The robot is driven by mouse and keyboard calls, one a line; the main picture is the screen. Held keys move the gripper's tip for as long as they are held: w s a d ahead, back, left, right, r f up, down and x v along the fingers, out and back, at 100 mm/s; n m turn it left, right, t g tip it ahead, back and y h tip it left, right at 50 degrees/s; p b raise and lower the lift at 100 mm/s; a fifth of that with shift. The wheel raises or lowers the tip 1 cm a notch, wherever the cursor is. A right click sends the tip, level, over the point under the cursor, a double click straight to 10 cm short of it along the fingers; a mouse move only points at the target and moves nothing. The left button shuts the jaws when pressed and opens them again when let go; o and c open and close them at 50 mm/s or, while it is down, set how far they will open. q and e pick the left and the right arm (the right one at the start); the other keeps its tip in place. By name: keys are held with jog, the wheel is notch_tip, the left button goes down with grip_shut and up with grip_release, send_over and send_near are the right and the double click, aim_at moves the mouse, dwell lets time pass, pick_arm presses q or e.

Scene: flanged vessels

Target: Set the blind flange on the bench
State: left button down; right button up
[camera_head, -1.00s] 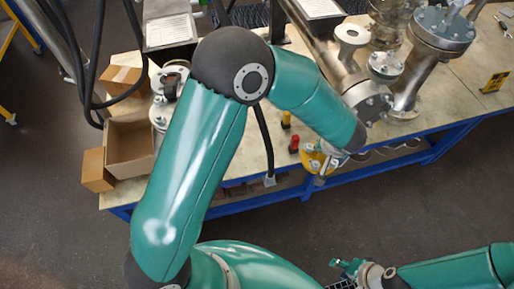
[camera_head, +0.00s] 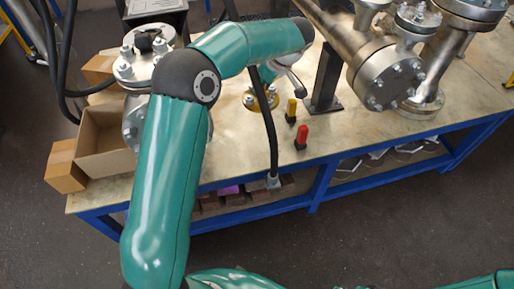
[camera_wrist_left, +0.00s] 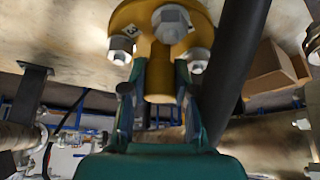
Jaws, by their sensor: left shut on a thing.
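The blind flange is a yellow disc with bolts and a central stub. In the head view my left gripper (camera_head: 270,83) is mostly hidden beneath the wrist. The bench (camera_head: 230,160) has a pale top and a blue frame. I cannot tell whether the flange touches it. My right gripper is out of view.
A yellow marker (camera_head: 291,108) and a red marker (camera_head: 302,135) stand close right of the flange. A black post (camera_head: 327,80) and a large steel flanged vessel (camera_head: 385,75) are further right. An open cardboard box (camera_head: 103,145) is left. A black hose (camera_head: 267,135) hangs beside the flange.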

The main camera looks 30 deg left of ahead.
pick_arm(q)
jog(key=shift+a+f, duration=0.1)
jog(key=shift+a, duration=0.3)
jog(key=shift+s+a+f, duration=0.1)
jog(key=shift+f, duration=0.2)
notch_tip(320, 180, down, 19)
jog(key=shift+f+b, duration=0.1)
jog(key=shift+b, duration=0.3)
jog(key=c, duration=0.9)
grip_release()
jog(key=v, duration=1.2)
